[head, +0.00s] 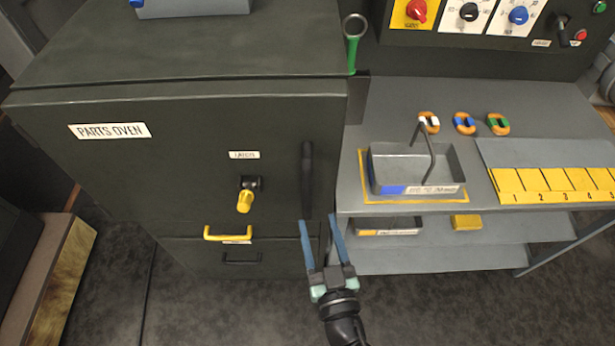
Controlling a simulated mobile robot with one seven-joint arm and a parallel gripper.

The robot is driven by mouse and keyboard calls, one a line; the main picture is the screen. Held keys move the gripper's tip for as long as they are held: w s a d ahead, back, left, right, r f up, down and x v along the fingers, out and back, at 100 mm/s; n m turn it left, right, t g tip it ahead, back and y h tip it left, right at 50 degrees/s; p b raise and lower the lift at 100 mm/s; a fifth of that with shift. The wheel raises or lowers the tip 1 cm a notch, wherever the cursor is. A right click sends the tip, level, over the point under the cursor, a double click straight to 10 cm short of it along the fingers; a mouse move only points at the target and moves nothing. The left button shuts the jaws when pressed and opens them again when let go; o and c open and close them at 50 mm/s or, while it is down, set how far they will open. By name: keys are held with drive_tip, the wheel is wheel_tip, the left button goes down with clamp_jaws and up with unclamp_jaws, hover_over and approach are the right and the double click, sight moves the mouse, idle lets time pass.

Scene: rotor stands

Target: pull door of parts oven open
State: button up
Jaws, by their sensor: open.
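The parts oven (190,175) is a dark cabinet at the left with a white "PARTS OVEN" label. Its door front looks closed. A black vertical bar handle (307,178) is at the door's right side. A yellow-handled latch (246,196) sits left of that handle, under a small white label, its knob pointing down. My gripper (319,223) is open, with two blue fingers apart and nothing seen between them. Its fingertips are just below the lower end of the black handle in the picture; I cannot tell how far in front of it they are.
A yellow drawer handle (228,233) is below the door. A grey bench (390,110) at the right holds a tray with a hoop handle (415,190), several coloured rings and a yellow numbered strip (550,186). A wooden-sided box (65,280) is on the left. Dark floor lies in front.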

sight(309, 186)
drive_tip(key=w, duration=0.3)
drive_tip(key=w+a, duration=0.1)
drive_tip(key=w, duration=0.3)
drive_tip(key=w+a, duration=0.1)
drive_tip(key=w, duration=0.3)
drive_tip(key=shift+a, duration=0.1)
clamp_jaws()
drive_tip(key=shift+s, duration=0.1)
idle(1.0)
